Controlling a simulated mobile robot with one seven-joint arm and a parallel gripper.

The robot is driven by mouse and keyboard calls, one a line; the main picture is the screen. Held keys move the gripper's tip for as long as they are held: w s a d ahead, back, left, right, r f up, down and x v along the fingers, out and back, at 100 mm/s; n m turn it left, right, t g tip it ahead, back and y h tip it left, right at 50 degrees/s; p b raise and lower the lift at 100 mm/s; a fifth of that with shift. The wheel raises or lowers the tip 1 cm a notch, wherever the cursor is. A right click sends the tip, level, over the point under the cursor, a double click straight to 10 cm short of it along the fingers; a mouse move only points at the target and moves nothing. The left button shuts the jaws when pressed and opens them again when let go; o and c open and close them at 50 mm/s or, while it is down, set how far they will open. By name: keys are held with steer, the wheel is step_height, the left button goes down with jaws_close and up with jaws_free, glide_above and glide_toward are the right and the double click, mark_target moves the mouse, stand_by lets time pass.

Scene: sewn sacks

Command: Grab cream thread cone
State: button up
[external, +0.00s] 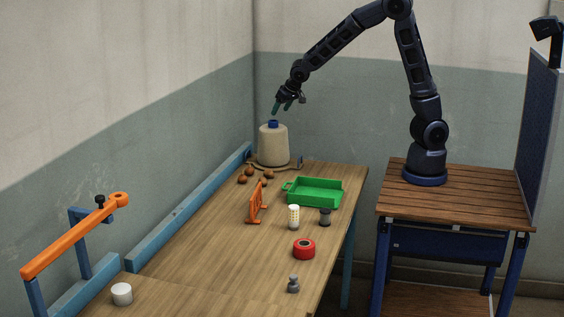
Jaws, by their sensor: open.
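The cream thread cone (273,146) stands upright at the far end of the wooden table (215,234). It is a wide cream body with a small blue top (273,124). My gripper (281,108) is open and empty, just above the cone's top and slightly to its right in the external view. Its fingers point down toward the cone and look apart from it, though the exact gap is hard to tell.
Several brown round items (249,173) lie at the cone's front left. A green tray (315,192), an orange stand (256,203), a yellow-and-white cylinder (293,217), a dark spool (325,217) and a red tape roll (304,249) are nearer. A blue rail (190,209) edges the left side.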

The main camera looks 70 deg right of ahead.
mark_target(274, 121)
steer(key=shift+d+x, duration=0.15)
steer(key=shift+x, duration=1.85)
steer(key=shift+d+x, duration=0.1)
steer(key=shift+x, duration=1.85)
steer(key=shift+r, duration=0.1)
steer(key=shift+c, duration=0.5)
steer(key=shift+w, duration=0.1)
jaws_close()
